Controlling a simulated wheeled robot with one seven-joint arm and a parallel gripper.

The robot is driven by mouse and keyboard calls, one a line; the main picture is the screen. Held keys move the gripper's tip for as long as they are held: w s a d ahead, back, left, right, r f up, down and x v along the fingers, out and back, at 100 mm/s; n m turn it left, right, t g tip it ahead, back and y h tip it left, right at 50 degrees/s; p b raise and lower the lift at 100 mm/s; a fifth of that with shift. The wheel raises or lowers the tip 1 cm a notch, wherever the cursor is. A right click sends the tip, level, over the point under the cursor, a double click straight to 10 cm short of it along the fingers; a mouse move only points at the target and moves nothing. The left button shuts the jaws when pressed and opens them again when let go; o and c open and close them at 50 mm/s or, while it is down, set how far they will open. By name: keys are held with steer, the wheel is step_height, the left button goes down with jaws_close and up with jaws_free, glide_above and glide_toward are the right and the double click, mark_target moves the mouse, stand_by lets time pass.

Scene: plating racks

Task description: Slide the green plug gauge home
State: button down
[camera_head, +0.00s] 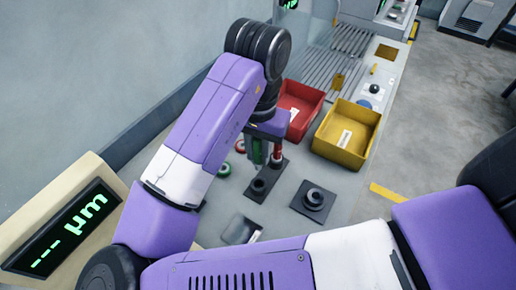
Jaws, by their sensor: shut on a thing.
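My gripper (263,158) is at the centre of the head view, pointing down and shut on the green plug gauge (257,152). The gauge is upright, and its lower end is close to a dark rack block (259,187) with round sockets. I cannot tell whether its tip touches or enters a socket. A red plug gauge (278,154) stands upright at the far end of the same block, just right of my gripper. My arm and gripper hide part of the block and of the green gauge.
A red bin (305,97) and a yellow bin (357,118) stand behind to the right. A square dark base with a ring (313,199) sits right of the block. A µm display (62,228) is front left.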

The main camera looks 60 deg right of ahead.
mark_target(258, 170)
steer(key=shift+f+b, duration=2.45)
steer(key=shift+f, duration=1.1)
steer(key=shift+f+b, duration=1.3)
steer(key=shift+f, duration=0.45)
steer(key=c, duration=1.2)
jaws_free()
steer(key=shift+o, duration=0.2)
steer(key=shift+r+p, duration=0.65)
steer(key=shift+r, duration=3.25)
